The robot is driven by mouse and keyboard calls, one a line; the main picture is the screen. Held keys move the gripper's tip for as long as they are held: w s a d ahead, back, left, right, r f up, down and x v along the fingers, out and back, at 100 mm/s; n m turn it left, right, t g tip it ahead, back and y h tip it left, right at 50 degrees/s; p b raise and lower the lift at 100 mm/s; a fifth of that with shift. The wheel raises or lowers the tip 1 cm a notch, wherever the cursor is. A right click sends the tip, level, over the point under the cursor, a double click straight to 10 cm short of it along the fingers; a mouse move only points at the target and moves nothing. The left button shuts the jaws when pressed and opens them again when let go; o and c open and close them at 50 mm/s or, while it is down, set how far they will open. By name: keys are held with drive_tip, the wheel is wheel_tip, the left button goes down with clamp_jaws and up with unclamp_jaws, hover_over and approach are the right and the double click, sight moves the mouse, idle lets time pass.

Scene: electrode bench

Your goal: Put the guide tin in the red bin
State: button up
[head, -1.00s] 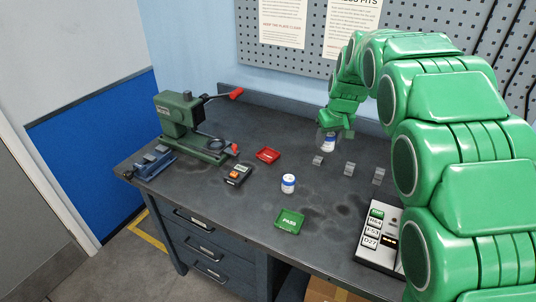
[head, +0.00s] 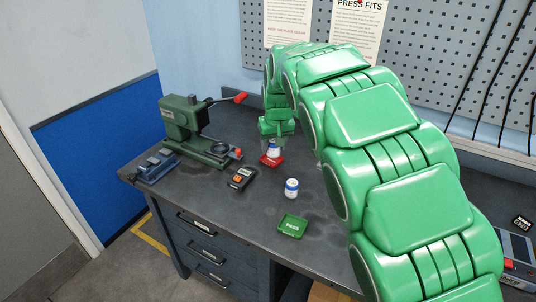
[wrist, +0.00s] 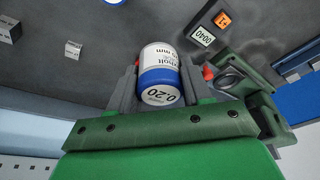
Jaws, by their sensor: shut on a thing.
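My gripper (head: 275,143) is shut on a white and blue tin (head: 273,150), with its fingers on either side. The red bin (head: 271,161) is a shallow tray on the bench. In the head view the tin appears right over the bin; whether it touches the bin floor I cannot tell. The bin is largely hidden behind the tin in the wrist view. Another white and blue tin (head: 291,188) stands on the bench, nearer the front.
A green press (head: 190,128) with a red-tipped lever stands left of the bin. A handheld meter (head: 241,178) and a green PASS tray (head: 292,226) lie nearer the front. Small grey blocks (wrist: 73,48) show in the wrist view. A blue vise (head: 152,168) sits at the left edge.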

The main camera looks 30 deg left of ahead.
drive_tip(key=w+a+f, duration=0.4)
drive_tip(key=w+f, duration=0.1)
drive_tip(key=w+a+f, duration=0.2)
drive_tip(key=shift+w+a+f, duration=0.2)
drive_tip(key=shift+w+f, duration=0.2)
drive_tip(key=shift+w+a+f, duration=0.15)
drive_tip(key=shift+w+f, duration=0.05)
drive_tip(key=shift+f, duration=1.65)
drive_tip(key=shift+f, duration=0.15)
drive_tip(key=o, duration=1.1)
drive_tip(key=shift+o, duration=0.2)
